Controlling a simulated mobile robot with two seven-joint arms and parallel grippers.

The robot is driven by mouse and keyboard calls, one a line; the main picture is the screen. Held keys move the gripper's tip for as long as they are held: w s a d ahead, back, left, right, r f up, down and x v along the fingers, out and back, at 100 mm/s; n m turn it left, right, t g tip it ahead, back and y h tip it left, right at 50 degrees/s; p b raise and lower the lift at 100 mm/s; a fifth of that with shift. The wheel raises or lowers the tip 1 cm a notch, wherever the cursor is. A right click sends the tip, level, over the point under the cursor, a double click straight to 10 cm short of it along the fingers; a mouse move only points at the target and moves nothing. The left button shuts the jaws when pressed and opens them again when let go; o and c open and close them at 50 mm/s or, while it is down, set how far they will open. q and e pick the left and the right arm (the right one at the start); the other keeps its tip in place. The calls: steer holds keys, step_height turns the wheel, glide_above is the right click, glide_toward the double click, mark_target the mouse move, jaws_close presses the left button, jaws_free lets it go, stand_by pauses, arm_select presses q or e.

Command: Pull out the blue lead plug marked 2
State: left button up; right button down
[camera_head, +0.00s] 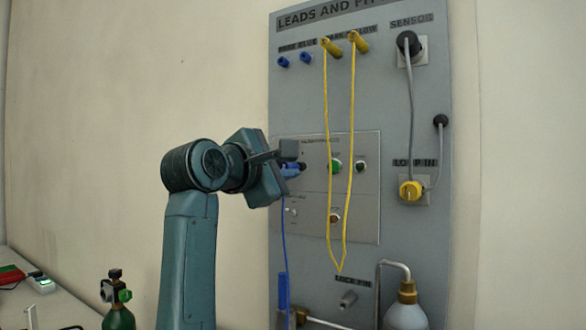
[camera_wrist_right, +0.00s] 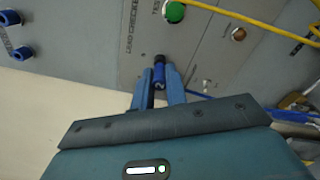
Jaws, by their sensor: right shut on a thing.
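My right gripper (camera_head: 290,168) is at the left part of the inset socket panel (camera_head: 372,148) on the grey board. It is shut on a blue plug (camera_wrist_right: 159,77), held between its two fingers in the right wrist view. The plug points at the panel, and a black part shows at its far end. I cannot tell how deep it sits in its socket. A pale mark on the plug is too small to read surely. A blue lead (camera_head: 284,240) hangs down below the gripper. My left gripper is not in view.
Two blue posts (camera_head: 283,62) (camera_head: 306,58) and two yellow plugs (camera_head: 331,46) (camera_head: 359,41) are at the board's top. A yellow lead (camera_head: 349,140) loops across the panel. A green button (camera_wrist_right: 174,11) is close by. A green bottle (camera_head: 118,316) stands below left.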

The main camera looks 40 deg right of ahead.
mark_target(284, 167)
steer(key=shift+b+v, duration=0.5)
steer(key=shift+v, duration=1.55)
